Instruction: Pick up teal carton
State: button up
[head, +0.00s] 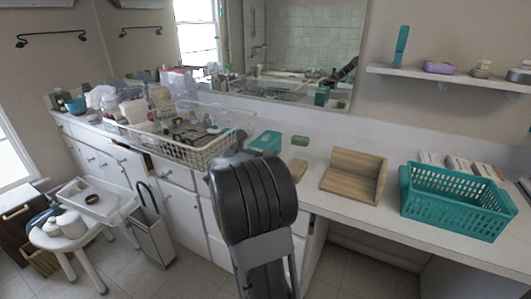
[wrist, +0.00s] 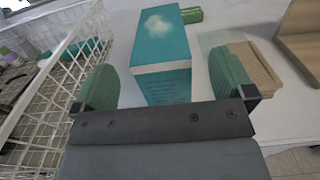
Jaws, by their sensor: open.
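The teal carton (wrist: 163,45) is a box with a cloud-like pale patch on its top and a pale band at the edge of its near face. In the wrist view it stands between the two green finger pads of my open gripper (wrist: 170,80), with a gap on the right and a smaller one on the left. In the head view the carton (head: 266,142) lies on the white counter right of the wire basket. My dark arm hides the gripper in the head view.
The white wire basket (head: 190,153) full of items stands close left of the carton. A small green block (head: 300,140) lies just beyond it. A wooden tray (head: 354,176) and a teal plastic basket (head: 457,200) stand to the right. A mirror (head: 305,45) is behind.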

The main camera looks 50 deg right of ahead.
jog(key=shift+x, duration=2.7)
jog(key=shift+f, duration=0.15)
jog(key=shift+c, duration=0.2)
jog(key=c, duration=1.1)
